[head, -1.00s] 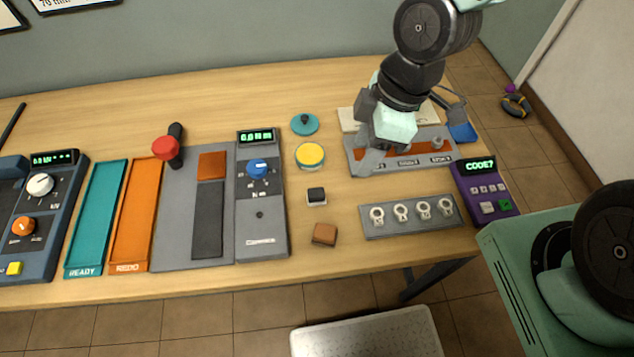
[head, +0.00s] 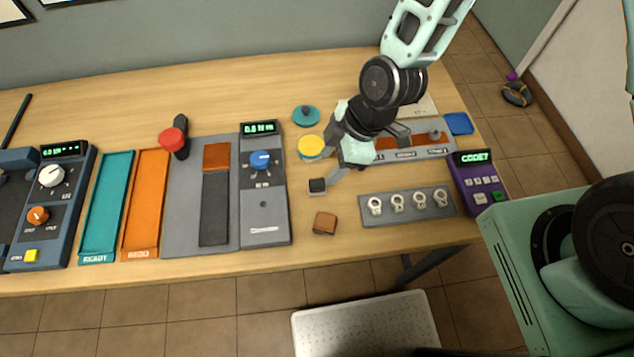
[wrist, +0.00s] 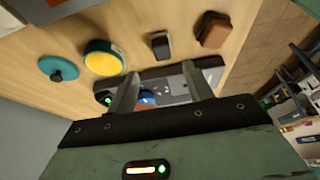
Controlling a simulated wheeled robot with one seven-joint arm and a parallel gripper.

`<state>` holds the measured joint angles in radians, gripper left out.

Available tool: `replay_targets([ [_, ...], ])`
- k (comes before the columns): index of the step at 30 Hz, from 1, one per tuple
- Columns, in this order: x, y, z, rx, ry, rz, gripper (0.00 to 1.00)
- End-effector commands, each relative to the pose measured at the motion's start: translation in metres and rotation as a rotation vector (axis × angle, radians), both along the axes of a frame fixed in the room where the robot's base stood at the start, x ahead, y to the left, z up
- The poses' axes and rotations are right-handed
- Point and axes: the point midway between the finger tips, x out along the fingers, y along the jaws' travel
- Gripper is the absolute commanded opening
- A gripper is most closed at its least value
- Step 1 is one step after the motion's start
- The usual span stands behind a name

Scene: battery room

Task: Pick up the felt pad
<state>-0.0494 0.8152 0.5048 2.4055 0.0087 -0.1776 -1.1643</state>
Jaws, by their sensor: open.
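No thing is labelled as the felt pad. A small dark block with a pale base (head: 317,186) and a brown block (head: 325,222) lie on the bench, and I cannot tell for sure which is the pad. In the wrist view the dark block (wrist: 160,45) and the brown block (wrist: 213,30) lie beyond the fingertips, in the upper part. My gripper (head: 336,160) is open and empty, above the bench close to the dark block and the yellow-topped round tin (head: 311,146). Its two fingers (wrist: 160,88) are apart.
A teal knobbed lid (head: 306,115) lies behind the tin. A grey meter panel with a blue knob (head: 262,205) stands left of the blocks. A grey strip with several white rings (head: 408,212) lies right. A purple keypad (head: 482,178) is farther right. Bare wood surrounds both blocks.

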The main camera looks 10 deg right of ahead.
Motion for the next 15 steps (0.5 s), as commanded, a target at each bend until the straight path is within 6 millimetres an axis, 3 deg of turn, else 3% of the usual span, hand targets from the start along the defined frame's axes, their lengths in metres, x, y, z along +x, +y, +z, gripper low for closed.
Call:
replay_targets([
  [15, -0.004, 0.015, -0.034, -0.001, 0.005, 0.001, 0.51],
])
